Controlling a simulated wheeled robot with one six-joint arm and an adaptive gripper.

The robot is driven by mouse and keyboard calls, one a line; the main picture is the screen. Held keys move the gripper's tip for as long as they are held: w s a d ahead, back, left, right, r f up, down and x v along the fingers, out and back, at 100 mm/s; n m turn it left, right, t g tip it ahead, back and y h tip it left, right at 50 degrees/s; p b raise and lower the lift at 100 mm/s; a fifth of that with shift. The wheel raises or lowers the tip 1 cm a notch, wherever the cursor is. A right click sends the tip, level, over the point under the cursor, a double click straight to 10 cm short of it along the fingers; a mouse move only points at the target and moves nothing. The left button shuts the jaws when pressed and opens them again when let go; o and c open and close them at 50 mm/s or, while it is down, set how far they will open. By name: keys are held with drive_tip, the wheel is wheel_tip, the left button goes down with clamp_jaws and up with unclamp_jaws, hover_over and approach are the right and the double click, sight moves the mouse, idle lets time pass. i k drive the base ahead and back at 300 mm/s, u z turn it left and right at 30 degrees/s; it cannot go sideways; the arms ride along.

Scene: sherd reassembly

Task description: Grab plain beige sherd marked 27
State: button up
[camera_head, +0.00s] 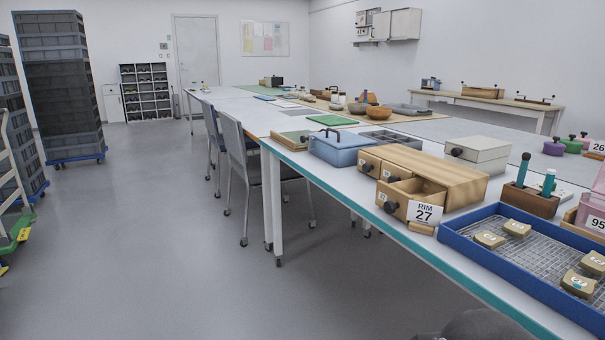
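Several small beige sherds with white labels lie in a blue tray (470,262) with a wire mesh bottom, at the lower right. One sherd (487,241) is at the tray's left, and another (515,231) is just behind it. Two more, a front sherd (577,286) and a rear sherd (597,258), are near the right edge. Their label numbers are too small to read surely. A white card (425,213) reading "RIM 27" stands at the wooden drawer box (440,172), by a partly open drawer (402,196). My gripper is not in view.
A wooden holder (530,200) with teal-handled tools stands behind the tray. A blue case (345,148) and a grey-white box (478,153) are near the drawers. Chairs (240,150) line the table's left side. The grey floor (150,240) at left is open.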

sight(580, 286)
drive_tip(key=z, duration=3.9)
drive_tip(key=k, duration=1.9)
drive_tip(key=u, duration=1.2)
